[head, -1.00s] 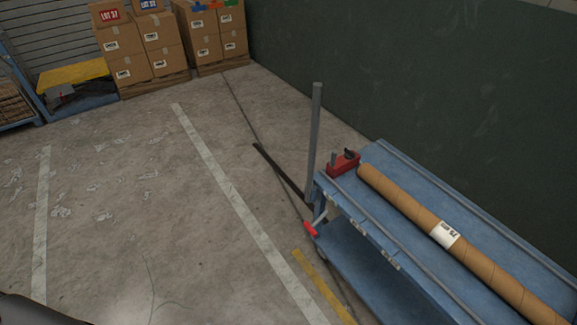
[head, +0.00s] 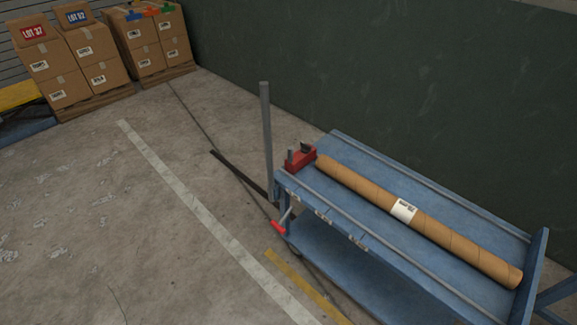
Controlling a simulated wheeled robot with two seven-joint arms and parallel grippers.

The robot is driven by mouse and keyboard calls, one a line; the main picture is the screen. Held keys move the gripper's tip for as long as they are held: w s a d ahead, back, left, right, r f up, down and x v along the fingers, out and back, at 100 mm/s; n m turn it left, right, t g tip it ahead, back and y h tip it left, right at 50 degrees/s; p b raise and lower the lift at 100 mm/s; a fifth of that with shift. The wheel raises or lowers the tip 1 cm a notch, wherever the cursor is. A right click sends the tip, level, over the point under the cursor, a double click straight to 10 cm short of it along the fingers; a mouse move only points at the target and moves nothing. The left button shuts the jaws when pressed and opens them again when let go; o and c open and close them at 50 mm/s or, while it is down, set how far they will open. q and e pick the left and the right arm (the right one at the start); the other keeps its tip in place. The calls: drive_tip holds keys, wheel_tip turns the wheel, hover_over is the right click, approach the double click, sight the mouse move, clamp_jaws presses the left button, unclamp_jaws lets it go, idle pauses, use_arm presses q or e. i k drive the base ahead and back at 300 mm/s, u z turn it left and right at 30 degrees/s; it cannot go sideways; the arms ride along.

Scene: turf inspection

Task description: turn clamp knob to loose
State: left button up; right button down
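A red clamp-like block (head: 301,159) sits at the far left end of the blue bench (head: 345,142), with a small dark part on top that may be its knob. It is too small to tell how the knob is set. A lever with a red grip (head: 279,228) hangs at the bench's left front corner. A brown cardboard tube (head: 350,180) with a white label lies along the bench top, its far end close to the red block. Neither of my grippers is in view.
A grey upright post (head: 266,130) stands at the bench's left end. Stacked cartons (head: 90,50) on pallets stand at the back left. A dark green wall (head: 400,80) runs behind the bench. The concrete floor (head: 110,200) left of the bench is open, with painted lines.

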sight(305, 149)
drive_tip(key=u, duration=1.65)
drive_tip(key=i, duration=1.1)
drive_tip(key=z, duration=3.35)
